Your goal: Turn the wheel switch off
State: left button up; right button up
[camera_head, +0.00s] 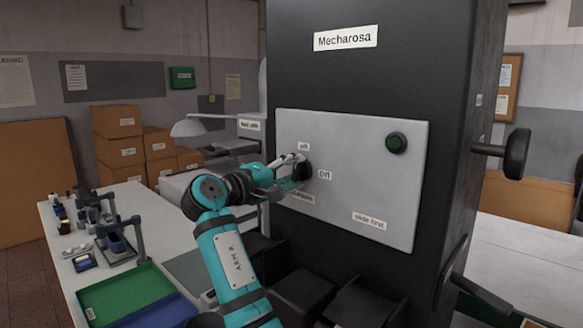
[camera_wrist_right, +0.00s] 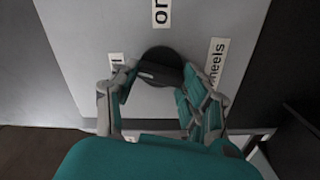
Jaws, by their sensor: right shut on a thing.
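The wheel switch is a round black knob (camera_head: 305,171) on the light grey panel (camera_head: 360,190) of a dark machine. It also shows in the right wrist view (camera_wrist_right: 167,56), with a raised grip bar across it. Small labels sit around the knob; one reads "on" (camera_wrist_right: 161,12) and another ends in "heels" (camera_wrist_right: 216,62). My right gripper (camera_head: 298,173) is at the knob with its teal fingers on either side of the bar, shut on it; it also shows in the right wrist view (camera_wrist_right: 155,84). The fingers partly hide the knob. My left gripper is not seen.
A green round button (camera_head: 396,143) is at the panel's upper right. A black handwheel (camera_head: 516,153) sticks out from the machine's right side. Black bins (camera_head: 303,296) stand below the panel. A white table (camera_head: 60,235) with a green tray (camera_head: 125,293) is at left.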

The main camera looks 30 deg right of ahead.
jog(key=shift+r+n+p, duration=0.1)
jog(key=shift+n+p, duration=0.55)
jog(key=shift+n, duration=0.95)
jog(key=o, duration=1.2)
jog(key=shift+c, duration=0.2)
jog(key=shift+a, duration=0.1)
jog(key=v, duration=0.7)
